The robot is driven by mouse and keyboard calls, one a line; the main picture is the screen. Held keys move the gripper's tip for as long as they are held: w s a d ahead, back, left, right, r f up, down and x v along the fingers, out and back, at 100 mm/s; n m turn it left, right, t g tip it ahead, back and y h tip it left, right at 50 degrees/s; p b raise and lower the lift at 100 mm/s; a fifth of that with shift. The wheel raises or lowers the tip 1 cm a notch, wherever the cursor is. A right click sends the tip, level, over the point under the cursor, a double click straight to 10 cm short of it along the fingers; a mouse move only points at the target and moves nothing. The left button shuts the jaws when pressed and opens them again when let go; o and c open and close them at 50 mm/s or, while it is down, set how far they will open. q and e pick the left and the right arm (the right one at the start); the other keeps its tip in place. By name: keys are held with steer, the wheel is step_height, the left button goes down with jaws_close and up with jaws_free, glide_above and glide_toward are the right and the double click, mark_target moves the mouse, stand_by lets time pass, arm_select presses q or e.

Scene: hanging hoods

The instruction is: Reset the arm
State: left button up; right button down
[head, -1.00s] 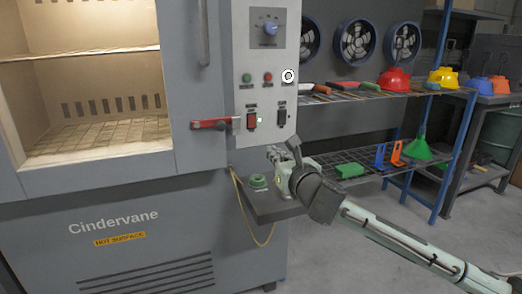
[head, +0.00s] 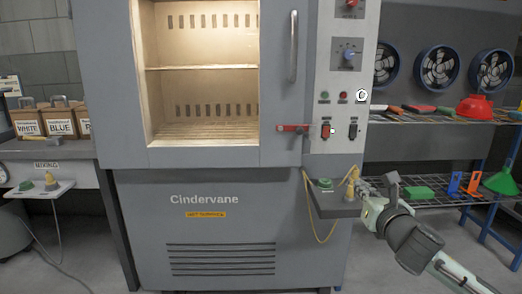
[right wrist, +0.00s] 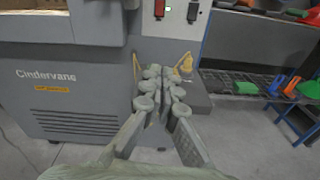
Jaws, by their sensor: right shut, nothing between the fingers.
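My right gripper (head: 364,186) is shut and empty. It is in front of the small grey side shelf (head: 333,208) of the oven, at the lower right of the head view. In the right wrist view its fingers (right wrist: 160,95) lie close together, with the grey shelf (right wrist: 197,100) behind them. My right arm comes in from the lower right corner. My left gripper is in neither view.
The Cindervane oven (head: 222,230) fills the middle, its lit chamber showing. A wire rack (head: 440,190) stands right.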

steer(key=s+f+m+g+h, duration=0.1)
steer(key=s+f+m+g, duration=0.1)
steer(key=s+f+m, duration=0.5)
steer(key=s+d+f+m+g+p, duration=0.1)
steer(key=s+f+m+g, duration=0.15)
steer(key=f+m, duration=0.55)
steer(key=s+f+m+g+h, duration=0.1)
steer(key=s+f+m+g, duration=0.25)
steer(key=f, duration=0.75)
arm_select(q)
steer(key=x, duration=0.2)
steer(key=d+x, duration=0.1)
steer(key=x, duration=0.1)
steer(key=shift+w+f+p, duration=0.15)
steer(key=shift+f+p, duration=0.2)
arm_select(e)
steer(key=s+d+f+m+g, duration=0.1)
steer(key=s+f+m+g, duration=0.2)
steer(key=s+f+m, duration=0.4)
steer(key=s+f+m+g, duration=0.3)
steer(key=s+f+m, duration=0.4)
steer(key=s, duration=0.8)
steer(key=shift+s+d+f+m, duration=0.3)
steer(key=shift+d+m, duration=0.1)
steer(key=shift+m, duration=0.05)
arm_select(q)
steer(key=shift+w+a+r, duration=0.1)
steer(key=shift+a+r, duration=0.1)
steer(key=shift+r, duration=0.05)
